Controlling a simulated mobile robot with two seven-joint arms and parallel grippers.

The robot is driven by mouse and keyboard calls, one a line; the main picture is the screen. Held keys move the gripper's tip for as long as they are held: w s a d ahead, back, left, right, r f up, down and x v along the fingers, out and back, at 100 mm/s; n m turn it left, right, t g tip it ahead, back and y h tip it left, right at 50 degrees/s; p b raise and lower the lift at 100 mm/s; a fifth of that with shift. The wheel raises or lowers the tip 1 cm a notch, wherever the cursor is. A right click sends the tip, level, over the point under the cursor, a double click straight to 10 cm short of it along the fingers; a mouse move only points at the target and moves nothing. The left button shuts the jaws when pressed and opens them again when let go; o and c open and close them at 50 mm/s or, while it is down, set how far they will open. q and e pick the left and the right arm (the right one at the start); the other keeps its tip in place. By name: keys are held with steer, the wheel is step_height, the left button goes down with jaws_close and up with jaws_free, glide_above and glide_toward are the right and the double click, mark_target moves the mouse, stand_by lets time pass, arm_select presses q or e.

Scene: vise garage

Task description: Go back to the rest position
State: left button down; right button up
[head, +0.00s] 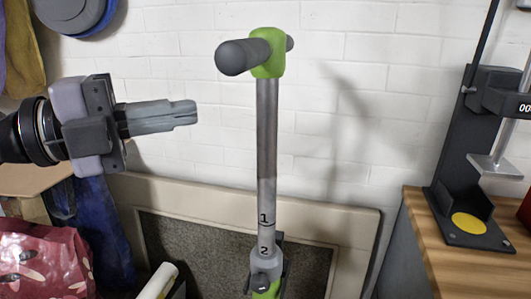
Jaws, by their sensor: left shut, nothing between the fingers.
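My left gripper (190,112) comes in from the left at mid-height. Its fingers are together, point to the right, and hold nothing. To its right stands an upright grey pole (267,150) with a green top (268,50) and a dark grey T-handle (243,56). A gap shows between the fingertips and the pole. The pole bears the marks 1 and 2 near its lower end, where a green part shows at the picture's bottom edge. My right gripper is not in view.
A wooden worktop (458,245) at the right carries a black stand (468,150) with a yellow disc (468,223). A beige-framed panel (330,220) leans by the white brick wall (390,80). A red patterned bag (45,262) lies at the lower left.

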arm_select(q)
steer(key=shift+s+a, duration=0.2)
steer(key=shift+a, duration=0.15)
steer(key=w+a+f+n+t+y+p, duration=0.1)
steer(key=w+a+f+n+t+y, duration=0.15)
steer(key=f+n, duration=0.55)
steer(key=w+a+f+n+t+y+p, duration=0.1)
steer(key=w+f+n+t+y, duration=0.3)
steer(key=f, duration=0.6)
steer(key=w+a+f+n+y+p, duration=0.1)
steer(key=a+f+n, duration=0.1)
steer(key=f+n, duration=0.7)
steer(key=s+a+f+n+g+y+p, duration=0.1)
steer(key=s+a+f+n+y, duration=0.1)
steer(key=s+f, duration=0.8)
steer(key=s+a+f+n+g+y, duration=0.1)
steer(key=s+a+f+n+y, duration=0.2)
steer(key=s+f, duration=0.6)
step_height(320, 180, down, 4)
steer(key=n+y, duration=0.2)
steer(key=n, duration=0.1)
steer(key=shift+s+a+p, duration=0.3)
steer(key=shift+s+p, duration=0.1)
